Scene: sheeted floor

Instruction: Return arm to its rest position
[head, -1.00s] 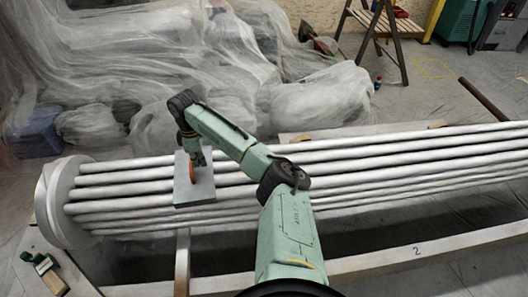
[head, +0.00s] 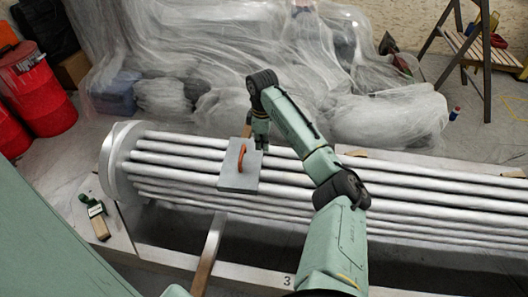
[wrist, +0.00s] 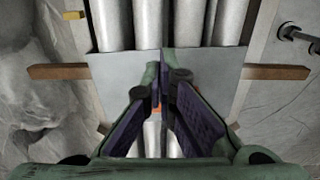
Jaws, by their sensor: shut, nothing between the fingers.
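My gripper (head: 259,143) is at the end of my green arm, over the bundle of silvery tubes (head: 400,193). In the wrist view its two purple-padded fingers (wrist: 164,68) come together at the tips with nothing held. A flat grey plate (head: 238,183) with an orange handle (head: 241,157) lies on the tubes. The gripper is just right of the handle in the head view; whether they touch is unclear. The plate (wrist: 112,85) also shows behind the fingers in the wrist view, with a bit of orange between them. The fingertips are hard to make out in the head view.
A round end plate (head: 118,165) closes the tubes' left end. A green-and-wood tool (head: 97,218) lies at lower left. Red barrels (head: 38,92) stand at far left. Plastic sheeting (head: 220,60) covers things behind, and a wooden stepladder (head: 475,50) stands at back right.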

